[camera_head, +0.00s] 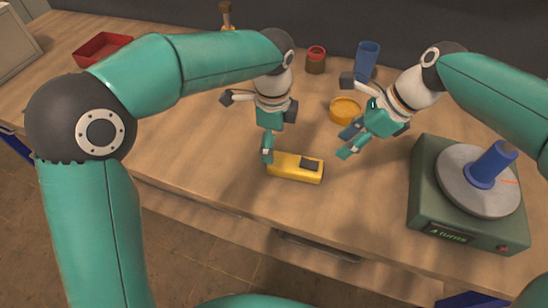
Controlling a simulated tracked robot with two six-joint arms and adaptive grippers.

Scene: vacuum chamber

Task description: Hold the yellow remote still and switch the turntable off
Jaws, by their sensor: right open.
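The yellow remote (295,168) lies on the table near its front edge, with a dark patch on its right part. My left gripper (268,148) points down at the remote's left end. Its fingers overlap in this view, so its opening and any grip on the remote cannot be told. The turntable (430,185) is a dark green box at the right with a grey disc, green lettering and a small red button (502,248) on its front. A blue cylinder (490,165) stands on the disc. My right gripper (347,142) is open and empty, above the table between the remote and the turntable.
An orange round dish (345,110) is just behind my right gripper. A blue cup (367,60), a dark red-topped jar (316,60) and a brown-necked object (227,17) stand at the back. A red tray (103,48) is at back left. Table between remote and turntable is clear.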

